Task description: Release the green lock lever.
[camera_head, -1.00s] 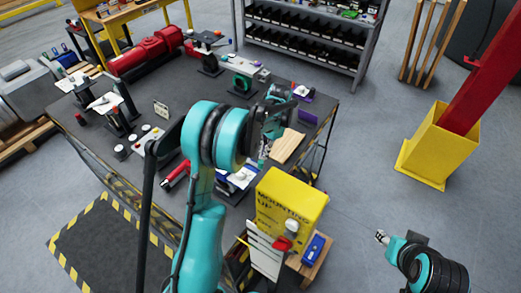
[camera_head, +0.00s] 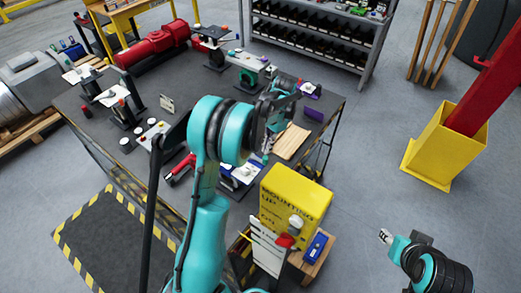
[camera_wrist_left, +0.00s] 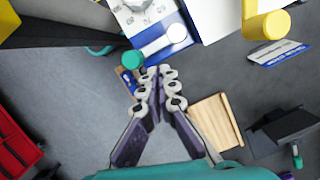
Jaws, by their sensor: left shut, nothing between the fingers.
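In the left wrist view, a round green knob (camera_wrist_left: 132,59) shows just beyond my left fingertips, slightly left of them. It may be the end of the lock lever; I cannot tell its attachment. Beside it is a blue and white fixture (camera_wrist_left: 178,32) with a white arm. My left gripper (camera_wrist_left: 157,78) is shut and empty, apart from the knob in the picture; whether they touch is unclear. In the head view, my left gripper (camera_head: 266,147) hangs over the bench's right part, near the blue and white fixture (camera_head: 241,174). My right gripper (camera_head: 385,236) is small, away from the bench.
A wooden board (camera_head: 291,142) lies on the dark bench (camera_head: 205,105) near my left gripper. A yellow box (camera_head: 293,196) stands at the bench's near right side. A yellow cylinder (camera_wrist_left: 268,25) shows in the wrist view. Open floor lies to the right.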

